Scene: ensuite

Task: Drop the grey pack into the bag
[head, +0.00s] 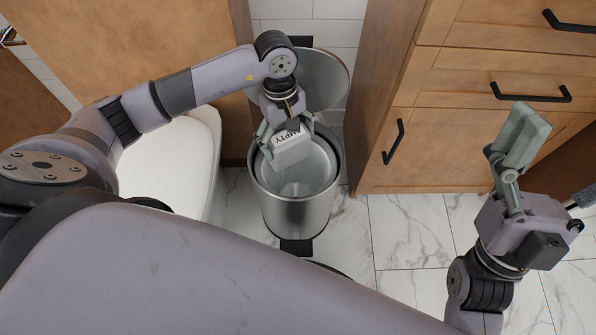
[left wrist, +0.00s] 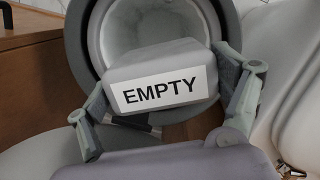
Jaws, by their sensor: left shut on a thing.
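The grey pack (head: 292,153) has a white label reading EMPTY, which shows fully in the left wrist view (left wrist: 158,91). My left gripper (head: 285,143) is shut on the pack, one finger on each side, and holds it over the mouth of an open metal bin (head: 293,213). A pale lining, which may be the bag, shows inside the bin (head: 312,178); the pack hides part of it. The bin also shows behind the pack in the left wrist view (left wrist: 82,45). My right gripper (head: 519,140) is raised at the right, seen side-on, with its fingers overlapping.
The bin's lid (head: 326,78) stands open behind it. A white toilet (head: 172,163) is close on the left. A wooden cabinet (head: 462,150) with black handles is on the right. The marble-tiled floor (head: 400,228) in front of the cabinet is clear.

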